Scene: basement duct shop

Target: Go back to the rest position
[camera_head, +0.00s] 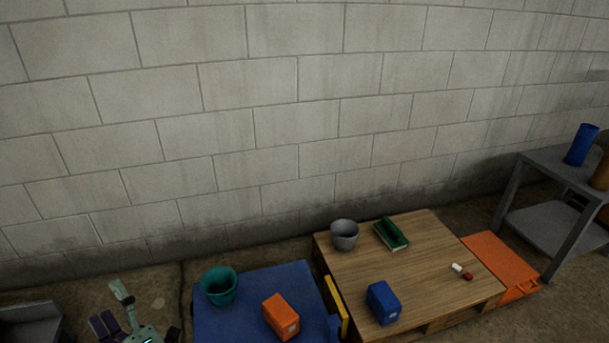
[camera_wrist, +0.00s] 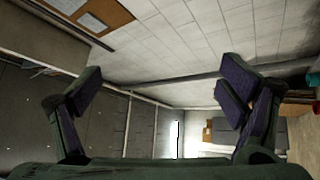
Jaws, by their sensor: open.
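My gripper (camera_head: 113,311) is at the bottom left of the head view, left of the blue table and in front of the block wall. In the wrist view my gripper (camera_wrist: 160,94) has its two fingers wide apart with nothing between them. That view is tilted and looks along the room at a white block wall and a bright opening far off. My gripper touches none of the objects on the tables. Most of my arm is out of the frame.
A blue table (camera_head: 240,318) holds a teal pot (camera_head: 219,287) and an orange box (camera_head: 281,316). A grey shelf (camera_head: 553,226) stands at the right.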

